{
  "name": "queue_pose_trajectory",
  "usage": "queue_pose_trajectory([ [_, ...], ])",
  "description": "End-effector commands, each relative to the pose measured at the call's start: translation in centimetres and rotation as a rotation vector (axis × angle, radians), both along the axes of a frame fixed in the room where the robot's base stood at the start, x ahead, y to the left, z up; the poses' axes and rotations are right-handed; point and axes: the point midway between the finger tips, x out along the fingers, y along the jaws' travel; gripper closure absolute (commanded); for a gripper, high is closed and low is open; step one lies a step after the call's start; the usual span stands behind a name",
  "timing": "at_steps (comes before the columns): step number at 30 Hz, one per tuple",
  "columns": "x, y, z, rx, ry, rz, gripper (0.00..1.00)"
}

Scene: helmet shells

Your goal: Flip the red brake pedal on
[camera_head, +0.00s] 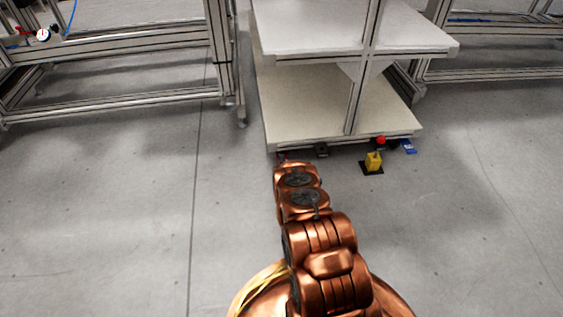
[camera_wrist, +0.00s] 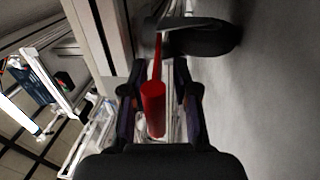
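The red brake pedal (camera_wrist: 153,108) shows in the wrist view as a red bar that narrows toward a dark caster wheel (camera_wrist: 205,38). In that view my gripper (camera_wrist: 160,85) has its two dark fingers apart, one on each side of the pedal. Gaps show between the pedal and the fingers, and I cannot tell whether the pedal touches anything. In the head view my copper-coloured arm reaches to the cart's near left bottom corner. A small bit of red (camera_head: 284,158) shows there, and the gripper is mostly hidden by my arm.
The cart (camera_head: 300,125) has pale shelves on a metal frame. A yellow block (camera_head: 373,162) with a red knob (camera_head: 381,141) is at its near right corner, beside a blue piece (camera_head: 408,146). Metal frames (camera_head: 120,85) stand left and back right. The floor (camera_head: 130,200) in front is clear.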

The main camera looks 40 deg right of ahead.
Motion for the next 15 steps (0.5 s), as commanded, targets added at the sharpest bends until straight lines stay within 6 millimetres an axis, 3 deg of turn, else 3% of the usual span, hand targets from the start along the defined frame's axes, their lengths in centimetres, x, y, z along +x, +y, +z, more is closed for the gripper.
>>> queue_pose_trajectory([
  [8,-0.5,0.3,-0.1,0.0,-0.001,0.0,0.71],
  [15,-2.7,1.4,-0.5,0.002,0.004,0.0,0.71],
])
